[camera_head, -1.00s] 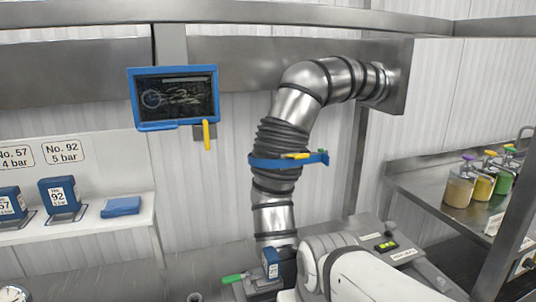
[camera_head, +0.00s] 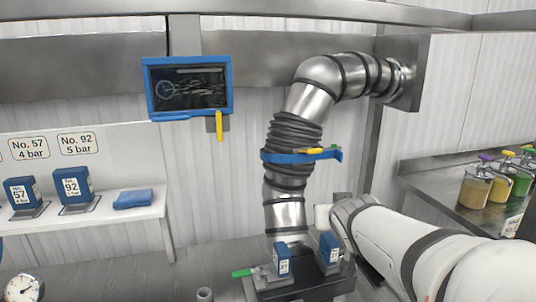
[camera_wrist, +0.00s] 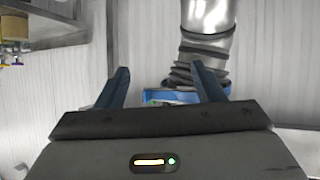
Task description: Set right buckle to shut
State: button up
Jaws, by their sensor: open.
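A blue clamp band (camera_head: 283,157) wraps the ribbed dark bellows of the steel pipe in the head view. A yellow lever (camera_head: 310,151) with a small green tip lies along its front, near the blue end at the right. I cannot tell which part is the right buckle or whether it is shut. My gripper (camera_wrist: 163,82) is open and empty in the wrist view, its two dark fingers spread. The blue band (camera_wrist: 170,97) shows partly between and behind the fingers, its lower part hidden by my gripper body. In the head view my fingers cannot be made out.
Below the pipe stands a dark base with two blue labelled blocks (camera_head: 282,260) and a green handle (camera_head: 242,273). A blue-framed screen (camera_head: 188,88) hangs at left above a yellow lever. A shelf (camera_head: 90,222) holds more blue blocks. Dispensers (camera_head: 475,186) stand at right.

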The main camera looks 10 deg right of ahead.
aim_at(315, 153)
jog(key=w+r+n+t+y, duration=0.1)
jog(key=w+r+t, duration=0.1)
jog(key=w, duration=0.3)
jog(key=w+r+n+t+y, duration=0.1)
jog(key=w+r+t+y, duration=0.1)
jog(key=w+r, duration=0.2)
jog(key=w+a+r+n+t+y, duration=0.1)
jog(key=w+r+t+y, duration=0.1)
jog(key=w, duration=0.3)
jog(key=shift+w+r+b, duration=0.35)
jog(key=shift+w+r, duration=0.05)
jog(key=shift+r, duration=0.1)
jog(key=shift+d, duration=0.1)
jog(key=shift+c, duration=0.5)
grip_shut()
jog(key=shift+f+b, duration=0.1)
jog(key=shift+b, duration=0.2)
